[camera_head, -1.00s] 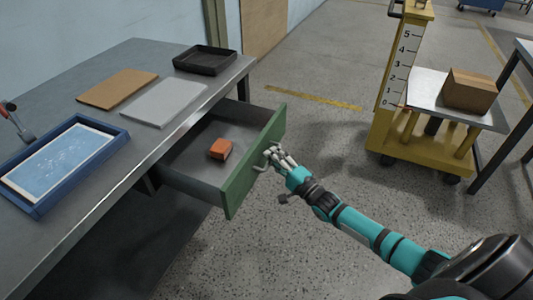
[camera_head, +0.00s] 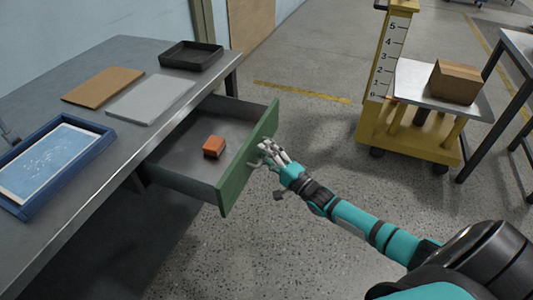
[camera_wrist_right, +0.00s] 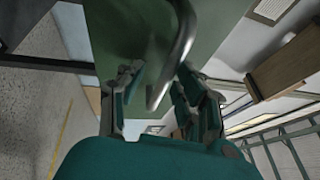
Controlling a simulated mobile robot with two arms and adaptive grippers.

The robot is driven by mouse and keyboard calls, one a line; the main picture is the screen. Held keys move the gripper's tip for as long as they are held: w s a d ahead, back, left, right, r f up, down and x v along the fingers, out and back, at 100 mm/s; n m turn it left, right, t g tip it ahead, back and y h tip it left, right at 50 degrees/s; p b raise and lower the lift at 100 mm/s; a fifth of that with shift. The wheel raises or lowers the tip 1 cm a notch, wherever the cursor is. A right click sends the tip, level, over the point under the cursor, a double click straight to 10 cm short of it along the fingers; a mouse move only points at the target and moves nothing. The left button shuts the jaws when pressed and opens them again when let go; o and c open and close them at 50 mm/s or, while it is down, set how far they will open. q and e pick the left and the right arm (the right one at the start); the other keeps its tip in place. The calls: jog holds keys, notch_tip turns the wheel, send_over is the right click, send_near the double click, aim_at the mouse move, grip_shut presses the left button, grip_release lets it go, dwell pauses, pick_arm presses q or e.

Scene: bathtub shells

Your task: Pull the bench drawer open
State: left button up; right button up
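The bench drawer, with its green front (camera_head: 248,160) and grey inside, is pulled well out from under the grey bench (camera_head: 62,200). An orange-red block (camera_head: 214,146) lies in it. A curved metal handle (camera_wrist_right: 182,45) stands out from the green front; in the head view it is partly hidden by my right gripper (camera_head: 268,152). In the right wrist view, my right gripper's fingers (camera_wrist_right: 158,82) stand apart, on either side of the handle. The gap is wider than the handle bar; whether a finger touches it is unclear.
On the bench are a blue-rimmed tray (camera_head: 108,138), a brown board (camera_head: 103,87), a grey sheet (camera_head: 150,98) and a black tray (camera_head: 192,56). A yellow cart (camera_head: 410,145) carrying a cardboard box (camera_head: 455,81) stands at the right. The floor before the drawer is clear.

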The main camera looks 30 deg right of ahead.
jog(key=v, duration=1.2)
dwell(0.3)
